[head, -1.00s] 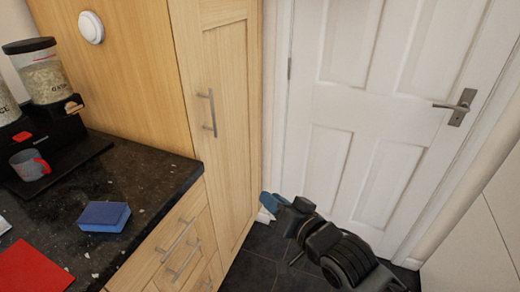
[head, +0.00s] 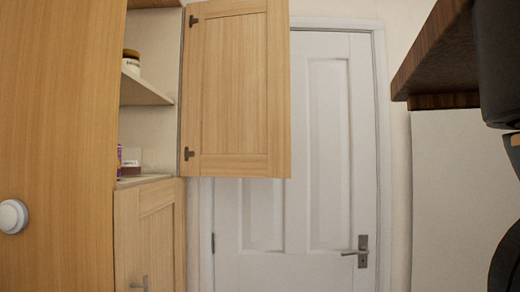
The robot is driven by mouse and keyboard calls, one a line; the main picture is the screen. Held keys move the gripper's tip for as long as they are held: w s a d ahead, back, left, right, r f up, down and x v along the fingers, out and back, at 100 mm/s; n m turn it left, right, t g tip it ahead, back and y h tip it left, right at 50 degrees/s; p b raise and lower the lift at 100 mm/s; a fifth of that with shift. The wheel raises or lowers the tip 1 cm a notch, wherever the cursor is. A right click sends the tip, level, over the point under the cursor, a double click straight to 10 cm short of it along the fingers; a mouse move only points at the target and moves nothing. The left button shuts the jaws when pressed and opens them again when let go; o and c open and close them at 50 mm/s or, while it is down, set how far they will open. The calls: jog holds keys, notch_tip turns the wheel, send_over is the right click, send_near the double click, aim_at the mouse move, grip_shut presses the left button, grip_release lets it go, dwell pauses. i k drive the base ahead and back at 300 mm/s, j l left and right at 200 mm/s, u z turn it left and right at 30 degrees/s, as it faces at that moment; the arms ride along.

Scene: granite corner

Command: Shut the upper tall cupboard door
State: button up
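The upper tall cupboard door (head: 236,90) is a light wood panel standing wide open. It hangs from two dark hinges on the right side of the tall cupboard (head: 60,120) and sticks out to the right, in front of part of the white room door. The open upper compartment shows a shelf (head: 145,92) with a jar (head: 131,62) and small packages (head: 130,158) below it. The lower tall cupboard door (head: 152,235) is shut. My gripper is not in view; only dark parts, probably of my arm, show at the right edge.
A white panelled room door (head: 312,220) with a metal handle (head: 356,251) stands behind. A dark brown wooden board (head: 432,62) juts in at the upper right. A round white knob-like fitting (head: 12,216) is on the cupboard's side. Open space lies between door and board.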

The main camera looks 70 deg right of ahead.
aim_at(236, 108)
jog(key=j+z, duration=0.15)
jog(key=z, duration=0.25)
jog(key=j+z, duration=0.1)
jog(key=z, duration=0.3)
jog(key=j+z, duration=0.2)
jog(key=z, duration=0.2)
jog(key=i, duration=0.05)
